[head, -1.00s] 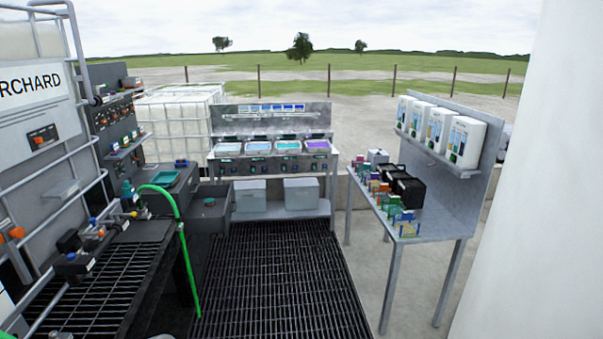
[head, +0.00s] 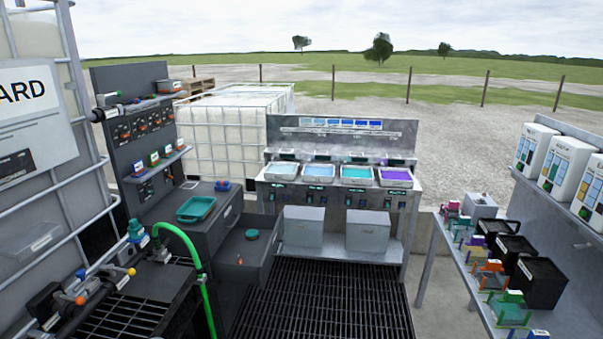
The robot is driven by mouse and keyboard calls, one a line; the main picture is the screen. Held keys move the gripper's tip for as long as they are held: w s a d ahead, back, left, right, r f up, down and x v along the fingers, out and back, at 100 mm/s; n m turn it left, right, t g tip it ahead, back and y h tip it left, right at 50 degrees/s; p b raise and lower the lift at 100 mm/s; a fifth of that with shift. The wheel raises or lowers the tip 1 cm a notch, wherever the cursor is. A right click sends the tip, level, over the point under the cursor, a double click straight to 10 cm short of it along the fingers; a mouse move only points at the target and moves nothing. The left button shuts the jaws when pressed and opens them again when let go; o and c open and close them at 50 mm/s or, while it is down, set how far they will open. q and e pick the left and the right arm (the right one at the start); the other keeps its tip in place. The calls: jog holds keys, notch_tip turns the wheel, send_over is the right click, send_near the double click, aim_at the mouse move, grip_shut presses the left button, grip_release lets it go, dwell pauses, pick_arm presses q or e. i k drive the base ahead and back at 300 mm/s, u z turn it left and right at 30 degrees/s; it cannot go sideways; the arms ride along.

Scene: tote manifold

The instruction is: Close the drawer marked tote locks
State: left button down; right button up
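A dark grey drawer (head: 262,262) stands pulled out from the dark cabinet (head: 212,236) at the left of the middle in the head view. A small green and orange item lies inside it. The marking on the drawer is too small to read. A green tray (head: 196,208) sits on the cabinet top, above and left of the drawer. Neither of my grippers is in view.
A green hose (head: 190,250) arches in front of the cabinet. A metal bench (head: 410,215) with several coloured trays stands behind a dark floor grating (head: 320,305). A side table (head: 465,245) with black bins is at the right. The grating is clear.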

aim_at(258, 256)
jog(key=u, duration=0.2)
jog(key=i, duration=2.9)
jog(key=u, duration=0.25)
